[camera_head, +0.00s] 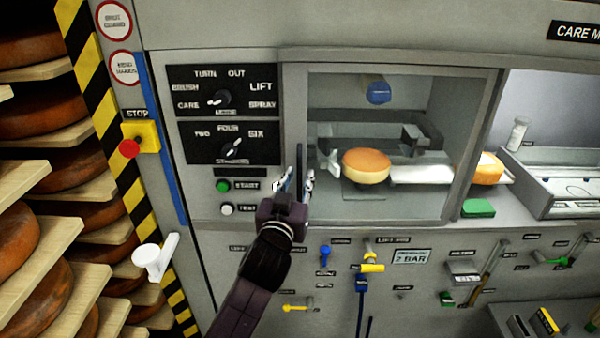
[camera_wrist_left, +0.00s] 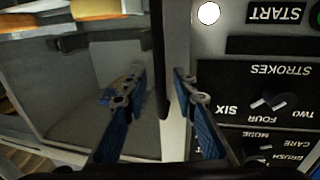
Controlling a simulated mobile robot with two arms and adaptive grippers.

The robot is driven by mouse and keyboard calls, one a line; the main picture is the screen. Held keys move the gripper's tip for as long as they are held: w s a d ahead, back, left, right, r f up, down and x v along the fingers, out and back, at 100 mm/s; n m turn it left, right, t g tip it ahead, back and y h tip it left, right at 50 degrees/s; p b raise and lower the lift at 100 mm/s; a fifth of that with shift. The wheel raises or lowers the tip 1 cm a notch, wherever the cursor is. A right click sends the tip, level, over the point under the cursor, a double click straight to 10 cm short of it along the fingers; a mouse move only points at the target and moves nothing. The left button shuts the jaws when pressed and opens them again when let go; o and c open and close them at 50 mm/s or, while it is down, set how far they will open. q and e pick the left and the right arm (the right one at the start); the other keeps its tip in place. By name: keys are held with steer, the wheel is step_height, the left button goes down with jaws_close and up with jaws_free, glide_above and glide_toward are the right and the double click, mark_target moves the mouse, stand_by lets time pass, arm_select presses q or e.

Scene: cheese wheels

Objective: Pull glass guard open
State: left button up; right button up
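The glass guard (camera_head: 390,222) is a grey-framed pane across the machine's bay and looks shut. Its handle (camera_head: 299,160) is a dark upright bar on the guard's left side. The handle also shows in the left wrist view (camera_wrist_left: 158,60). My left gripper (camera_head: 296,182) is at the lower part of the handle. In the left wrist view its blue fingers (camera_wrist_left: 160,88) are spread, one on each side of the bar, with gaps visible. Behind the glass lies an orange cheese wheel (camera_head: 366,165). My right gripper is not in view.
Left of the guard is a control panel (camera_head: 226,115) with dials and a green start button (camera_head: 222,186). A red stop button (camera_head: 129,149) and cheese shelves (camera_head: 50,170) stand further left. Valves and levers, including a yellow one (camera_head: 372,268), line the front below the guard.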

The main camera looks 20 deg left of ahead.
arm_select(q)
steer(key=shift+w+a, duration=0.1)
steer(key=shift+w, duration=0.5)
jaws_close()
